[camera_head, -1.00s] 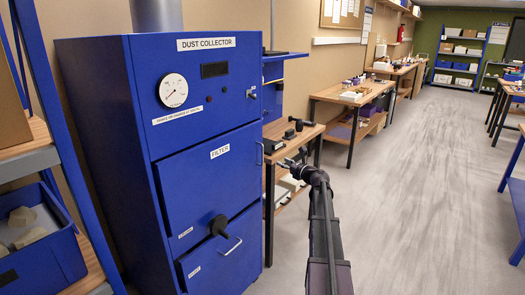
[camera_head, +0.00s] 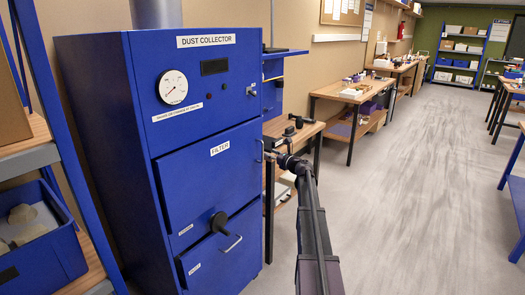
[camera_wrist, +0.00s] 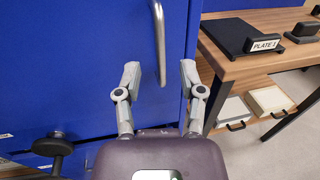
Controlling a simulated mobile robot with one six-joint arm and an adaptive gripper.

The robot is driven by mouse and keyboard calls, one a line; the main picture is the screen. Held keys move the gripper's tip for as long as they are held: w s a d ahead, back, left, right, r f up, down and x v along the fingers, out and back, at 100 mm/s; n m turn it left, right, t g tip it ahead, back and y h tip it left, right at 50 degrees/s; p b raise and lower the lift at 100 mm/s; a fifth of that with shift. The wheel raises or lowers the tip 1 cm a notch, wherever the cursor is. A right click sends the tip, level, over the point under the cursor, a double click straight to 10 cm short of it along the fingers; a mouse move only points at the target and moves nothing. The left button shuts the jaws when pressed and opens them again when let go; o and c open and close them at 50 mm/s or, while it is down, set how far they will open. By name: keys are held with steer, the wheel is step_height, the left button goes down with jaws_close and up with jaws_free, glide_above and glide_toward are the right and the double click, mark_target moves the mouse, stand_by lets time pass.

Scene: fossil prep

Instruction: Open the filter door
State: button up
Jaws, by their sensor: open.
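The filter door (camera_head: 195,180) is a blue panel labelled FILTER in the middle of the dust collector, and it looks closed. Its vertical metal handle (camera_head: 260,150) is at the door's right edge; it also shows in the wrist view (camera_wrist: 159,35). A black knob (camera_head: 219,222) sits at the door's lower edge and shows at lower left in the wrist view (camera_wrist: 52,147). My gripper (camera_wrist: 160,75) is open, one finger on each side of the handle's lower end in the picture. I cannot tell whether it touches. In the head view, my gripper (camera_head: 271,155) is beside the handle.
A wooden bench (camera_wrist: 250,72) with black plates, one labelled PLATE I, stands close right of the collector. Boxes lie on its lower shelf. A lower panel with a bar handle (camera_head: 230,244) is below the door. A shelf with a blue bin (camera_head: 60,260) is at left.

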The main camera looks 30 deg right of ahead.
steer(key=shift+w+a, duration=0.2)
steer(key=shift+w, duration=0.8)
steer(key=shift+w+a, duration=0.15)
steer(key=shift+w, duration=0.85)
steer(key=shift+w+a, duration=0.2)
steer(key=shift+w, duration=0.8)
jaws_close()
